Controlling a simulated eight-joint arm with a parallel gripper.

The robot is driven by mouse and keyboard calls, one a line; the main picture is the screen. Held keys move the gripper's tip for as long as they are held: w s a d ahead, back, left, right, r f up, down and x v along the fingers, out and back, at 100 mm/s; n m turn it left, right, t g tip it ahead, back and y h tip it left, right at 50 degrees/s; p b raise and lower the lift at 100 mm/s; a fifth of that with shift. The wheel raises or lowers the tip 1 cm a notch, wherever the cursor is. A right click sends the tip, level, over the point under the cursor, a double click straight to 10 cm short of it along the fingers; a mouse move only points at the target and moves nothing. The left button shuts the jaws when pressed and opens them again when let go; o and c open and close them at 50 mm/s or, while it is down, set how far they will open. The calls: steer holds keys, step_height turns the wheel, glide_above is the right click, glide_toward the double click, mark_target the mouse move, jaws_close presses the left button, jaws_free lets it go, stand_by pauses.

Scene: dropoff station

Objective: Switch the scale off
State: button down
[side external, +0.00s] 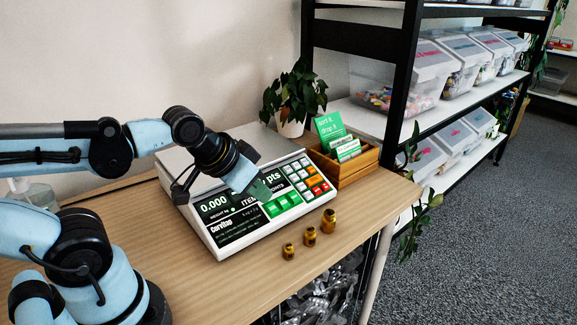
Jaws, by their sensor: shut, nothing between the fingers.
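The scale (222,237) is a white and grey counting scale on the wooden table, with a flat metal plate on top. My gripper (264,194) is shut and empty, pointing down over the front panel between the display and the green keys (283,203). I cannot tell whether its tip touches the panel. Which key is the power switch is too small to read.
A black shelf rack (401,90) with bins is at the right. The table's front edge is near the weights.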

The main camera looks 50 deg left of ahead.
steer(key=m+t, duration=0.1)
steer(key=m, duration=1.5)
glide_above(325, 186)
steer(key=d, duration=0.5)
steer(key=shift+s+f, duration=0.1)
steer(key=shift+s, duration=0.3)
steer(key=shift+a+f, duration=0.6)
steer(key=shift+f, duration=0.75)
steer(key=shift+a+f, duration=0.6)
steer(key=shift+f, duration=0.75)
steer(key=shift+a+f, duration=0.6)
steer(key=shift+f, duration=0.75)
steer(key=shift+a+f, duration=0.15)
steer(key=shift+f, duration=0.2)
